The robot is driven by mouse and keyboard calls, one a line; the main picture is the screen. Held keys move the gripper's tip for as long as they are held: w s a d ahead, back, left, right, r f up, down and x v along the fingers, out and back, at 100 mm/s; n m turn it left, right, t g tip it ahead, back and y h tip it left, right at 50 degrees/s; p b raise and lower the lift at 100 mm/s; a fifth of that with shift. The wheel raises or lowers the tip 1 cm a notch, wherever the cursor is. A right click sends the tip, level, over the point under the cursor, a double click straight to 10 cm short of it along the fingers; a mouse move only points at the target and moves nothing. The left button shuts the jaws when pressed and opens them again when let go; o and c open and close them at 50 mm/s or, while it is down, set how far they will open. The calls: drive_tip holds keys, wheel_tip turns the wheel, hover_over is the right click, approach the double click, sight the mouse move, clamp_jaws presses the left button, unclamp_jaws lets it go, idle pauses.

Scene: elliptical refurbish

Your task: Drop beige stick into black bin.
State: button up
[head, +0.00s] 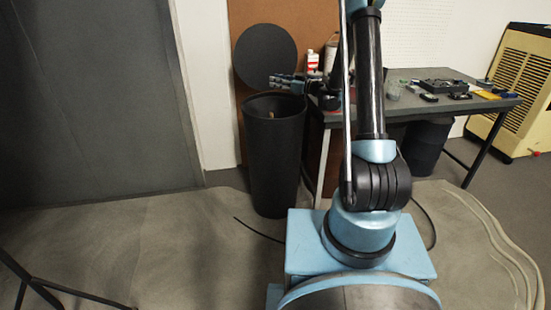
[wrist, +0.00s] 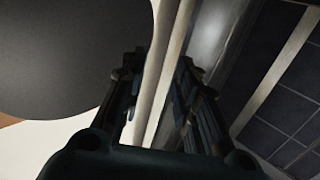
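The tall black bin (head: 273,165) stands on the floor left of the workbench, its mouth facing up. A small tan piece (head: 271,114) shows inside its mouth; it looks like the end of the beige stick, and the rest is hidden by the bin wall. My gripper (head: 282,82) is above the bin's mouth, pointing left. In the wrist view its two fingers (wrist: 157,95) are apart. The pale strips seen between them look like the door frame behind, and I see nothing held.
The dark workbench (head: 406,108) to the right carries bottles, a glass and small tools. A round black disc (head: 265,57) is behind the bin against the brown board. Another dark bin (head: 427,146) stands under the bench. The floor to the left is mostly clear.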

wheel_tip(320, 180, up, 10)
idle(0.7)
drive_tip(key=s+d+f+m+g+h, duration=0.1)
drive_tip(key=s+d+m+g+h, duration=0.2)
drive_tip(key=s, duration=0.9)
drive_tip(key=s+d+m+h, duration=0.1)
drive_tip(key=s+d+h, duration=0.35)
drive_tip(key=s, duration=0.75)
drive_tip(key=s+d+f+m+g+h, duration=0.1)
drive_tip(key=s+d+f+m+h, duration=0.2)
drive_tip(key=s+d, duration=0.3)
drive_tip(key=s+d+f+m+h, duration=0.2)
drive_tip(key=s+d+f, duration=0.4)
drive_tip(key=s, duration=0.7)
drive_tip(key=s+d+f+m+g+h, duration=0.1)
drive_tip(key=s+d+f+m+h, duration=0.2)
drive_tip(key=s+d+f, duration=0.2)
drive_tip(key=s+d, duration=0.2)
drive_tip(key=s, duration=0.2)
drive_tip(key=shift+s+d+f+m+g+h, duration=0.15)
drive_tip(key=shift+s+d+m+g+h, duration=0.15)
drive_tip(key=shift+s+d+h, duration=0.1)
